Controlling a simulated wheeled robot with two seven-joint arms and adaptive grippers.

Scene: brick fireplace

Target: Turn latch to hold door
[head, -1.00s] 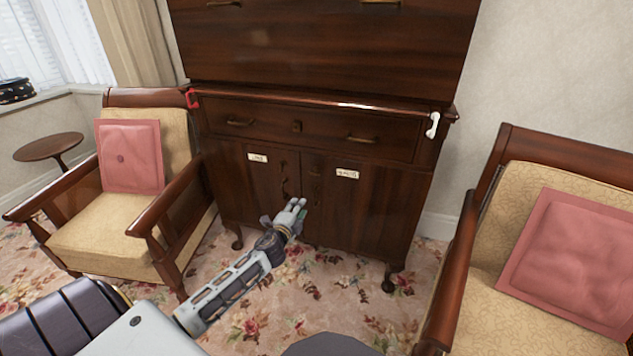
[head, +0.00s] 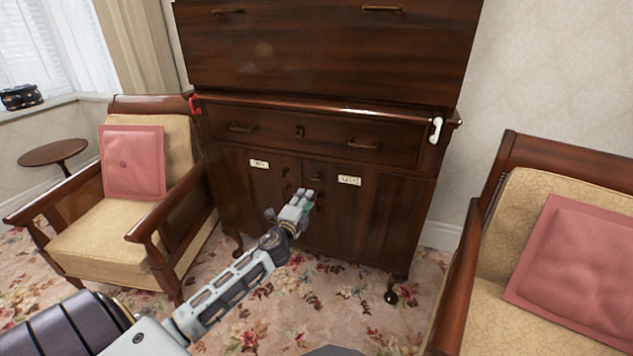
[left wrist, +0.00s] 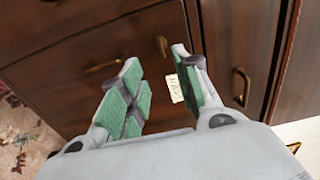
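A dark wooden cabinet (head: 370,225) has two lower doors that look shut. Small dark fittings (head: 317,181) sit near where the doors meet; I cannot tell which is the latch. My left gripper (head: 306,199) is in front of the door seam and hides part of it. In the left wrist view the green-padded fingers (left wrist: 157,72) are apart with nothing held between them. Behind them are a white label (left wrist: 175,88), a dark pull handle (left wrist: 240,87) and a small fitting (left wrist: 162,45). Contact with the cabinet cannot be told. My right gripper is out of view.
A wooden armchair with a pink cushion (head: 133,163) stands left of the cabinet, and another with a pink cushion (head: 580,265) stands right. A red hook-like piece (head: 195,105) and a white one (head: 436,130) are at the cabinet's upper corners. Flowered carpet (head: 300,318) lies open in front.

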